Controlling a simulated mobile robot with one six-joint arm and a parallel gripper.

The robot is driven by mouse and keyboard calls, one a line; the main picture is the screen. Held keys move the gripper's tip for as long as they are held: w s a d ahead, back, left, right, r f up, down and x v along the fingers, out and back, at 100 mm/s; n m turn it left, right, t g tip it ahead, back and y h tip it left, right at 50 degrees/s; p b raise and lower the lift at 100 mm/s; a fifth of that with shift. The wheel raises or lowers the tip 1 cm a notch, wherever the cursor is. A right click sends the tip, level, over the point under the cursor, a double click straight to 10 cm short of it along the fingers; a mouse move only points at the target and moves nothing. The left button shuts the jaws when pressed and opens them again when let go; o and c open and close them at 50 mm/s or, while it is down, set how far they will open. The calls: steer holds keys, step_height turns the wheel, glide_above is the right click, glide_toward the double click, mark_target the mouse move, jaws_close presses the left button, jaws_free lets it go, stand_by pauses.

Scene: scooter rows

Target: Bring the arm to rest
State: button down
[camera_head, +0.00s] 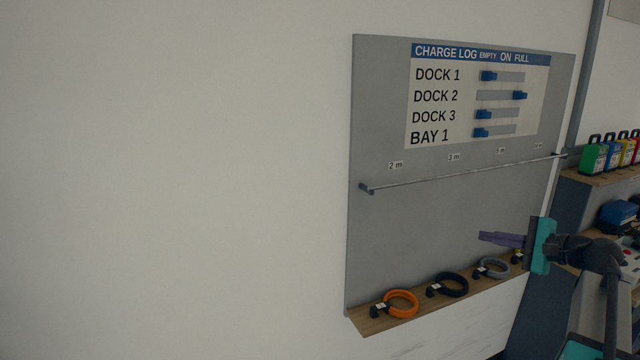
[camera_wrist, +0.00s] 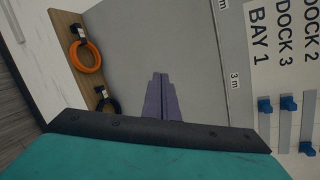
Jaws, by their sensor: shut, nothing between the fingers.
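My gripper (camera_head: 484,238) shows at the lower right of the head view, with purple fingers pointing left and a teal and black body behind them. The fingers are together with nothing between them. They are in front of the grey board (camera_head: 420,245), below its rail and above its wooden shelf. In the wrist view the purple fingers (camera_wrist: 158,80) lie side by side against the grey of the board. I cannot tell how far the fingertips are from the board. My arm reaches in from the right edge of the head view.
A charge log (camera_head: 478,97) with blue sliders is on the board, above a metal rail (camera_head: 450,175). The wooden shelf (camera_head: 376,324) holds an orange ring (camera_head: 401,304), a black ring (camera_head: 452,285) and a grey ring (camera_head: 494,268). Coloured packs (camera_head: 593,157) stand at right. Bare wall fills the left.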

steer(key=s+a+f+n+g, duration=0.1)
steer(key=a+f+g, duration=0.1)
steer(key=a+f, duration=0.75)
steer(key=s+a+f+g+y, duration=0.1)
steer(key=a+f+g, duration=0.35)
steer(key=f, duration=0.85)
steer(key=a+f+n+g, duration=0.1)
steer(key=a+f, duration=0.8)
steer(key=f, duration=0.3)
steer(key=s+a+f+n+g, duration=0.25)
steer(key=s+a+f, duration=0.45)
steer(key=f, duration=0.4)
steer(key=s+a+f+n+g+h, duration=0.2)
steer(key=s+a+f+g, duration=0.1)
steer(key=s+f, duration=0.7)
steer(key=s+a+f+n+g+h, duration=0.2)
steer(key=s+a+f+g, duration=0.15)
steer(key=s+f, duration=0.65)
steer(key=s+d+f+n+g+h, duration=0.1)
steer(key=s+d+n+h, duration=0.1)
steer(key=s+d+n, duration=0.2)
steer(key=s+d+f+n+h, duration=0.1)
steer(key=s+d+n+h, duration=0.2)
steer(key=s, duration=0.7)
steer(key=shift+s+d+f+n+g+b, duration=0.35)
steer(key=shift+d+n, duration=0.15)
steer(key=shift+n, duration=0.15)
